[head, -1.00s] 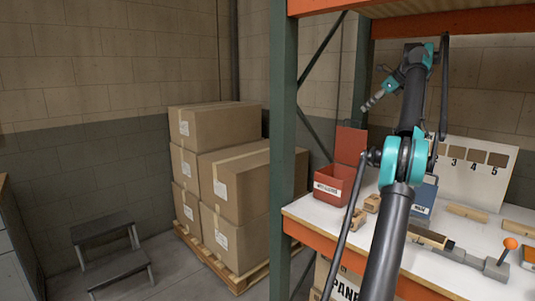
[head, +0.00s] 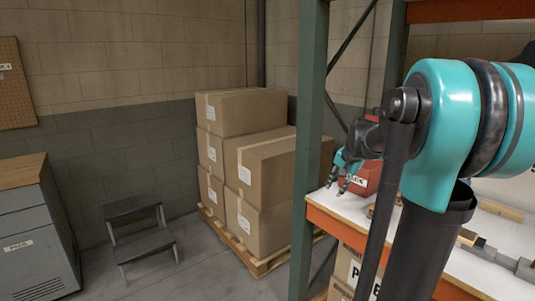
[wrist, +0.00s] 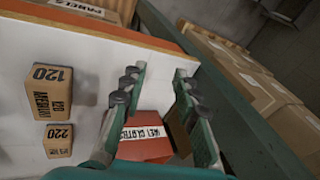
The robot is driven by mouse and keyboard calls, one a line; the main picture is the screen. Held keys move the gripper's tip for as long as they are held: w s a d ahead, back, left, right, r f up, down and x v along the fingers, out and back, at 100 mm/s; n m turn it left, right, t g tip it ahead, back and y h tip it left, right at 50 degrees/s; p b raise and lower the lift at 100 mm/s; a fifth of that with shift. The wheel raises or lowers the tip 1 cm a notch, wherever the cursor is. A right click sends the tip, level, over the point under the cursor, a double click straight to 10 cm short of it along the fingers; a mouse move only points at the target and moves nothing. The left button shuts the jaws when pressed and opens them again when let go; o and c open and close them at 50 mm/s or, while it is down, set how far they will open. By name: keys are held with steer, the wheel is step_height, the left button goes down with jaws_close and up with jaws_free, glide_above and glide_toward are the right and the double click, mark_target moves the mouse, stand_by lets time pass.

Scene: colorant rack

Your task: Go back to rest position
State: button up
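My gripper (head: 347,178) shows in the head view beside the left front post of the rack, at the left end of the white shelf (head: 340,203). In the wrist view my gripper (wrist: 158,80) has its two teal fingers well apart, with nothing held between the dark pads. A red box (wrist: 145,136) with a white label lies beyond and between the fingers. It also shows in the head view as a red box (head: 368,180) just right of the gripper, partly covered by my arm. My bent arm fills the right of the head view and hides much of the shelf.
The green rack post (head: 312,130) stands close to my gripper. Stacked cartons (head: 245,170) on a pallet, a grey step stool (head: 140,235) and a cabinet (head: 35,235) stand to the left.

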steer(key=s+a+f+n+h, duration=0.1)
steer(key=s+f+n, duration=0.3)
steer(key=s+f, duration=0.5)
steer(key=s+a+f+n, duration=0.4)
steer(key=s+f, duration=0.6)
steer(key=s, duration=0.6)
steer(key=shift+a+h, duration=0.15)
steer(key=shift+h, duration=0.25)
steer(key=shift+r, duration=0.1)
